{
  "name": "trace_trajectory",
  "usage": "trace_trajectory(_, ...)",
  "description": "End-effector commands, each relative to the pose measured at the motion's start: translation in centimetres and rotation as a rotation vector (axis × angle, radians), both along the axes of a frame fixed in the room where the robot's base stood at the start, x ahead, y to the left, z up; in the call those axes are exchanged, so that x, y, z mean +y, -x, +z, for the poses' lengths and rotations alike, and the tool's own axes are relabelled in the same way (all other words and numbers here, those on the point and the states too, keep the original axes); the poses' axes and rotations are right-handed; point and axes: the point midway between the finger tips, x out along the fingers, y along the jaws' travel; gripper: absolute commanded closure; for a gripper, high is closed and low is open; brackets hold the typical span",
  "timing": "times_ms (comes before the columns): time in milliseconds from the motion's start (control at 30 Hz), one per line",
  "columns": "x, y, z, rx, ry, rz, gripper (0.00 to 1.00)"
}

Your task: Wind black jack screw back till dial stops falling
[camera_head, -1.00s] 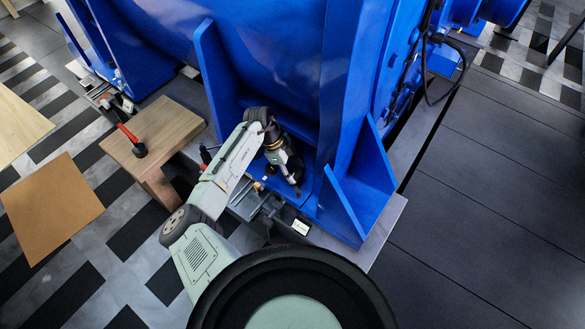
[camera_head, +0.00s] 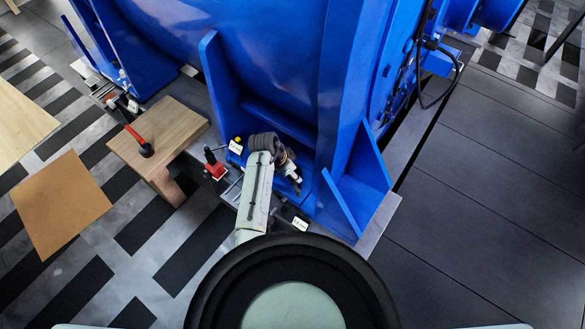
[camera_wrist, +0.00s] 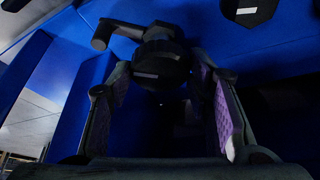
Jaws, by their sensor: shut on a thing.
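My gripper (camera_head: 296,182) is low beside the foot of the blue motor frame (camera_head: 265,75). In the wrist view, my gripper (camera_wrist: 160,80) has its two purple-padded fingers on either side of a dark, many-sided head with a white mark, which I take to be the black jack screw (camera_wrist: 160,62). It is shut on this head, though the contact is in deep shadow. A dark arm-like piece sticks out to the upper left of the head. In the head view my gripper and arm hide the screw.
A wooden block (camera_head: 160,135) bears a red-handled tool (camera_head: 138,138). A second dark head (camera_wrist: 250,10) shows above. Blue gusset plates stand close around my gripper.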

Motion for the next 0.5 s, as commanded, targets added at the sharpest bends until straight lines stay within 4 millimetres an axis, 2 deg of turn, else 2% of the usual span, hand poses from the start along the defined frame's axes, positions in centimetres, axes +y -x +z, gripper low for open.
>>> trace_trajectory(500,-0.08,0.14,-0.07,0.004,0.000,0.086,0.82)
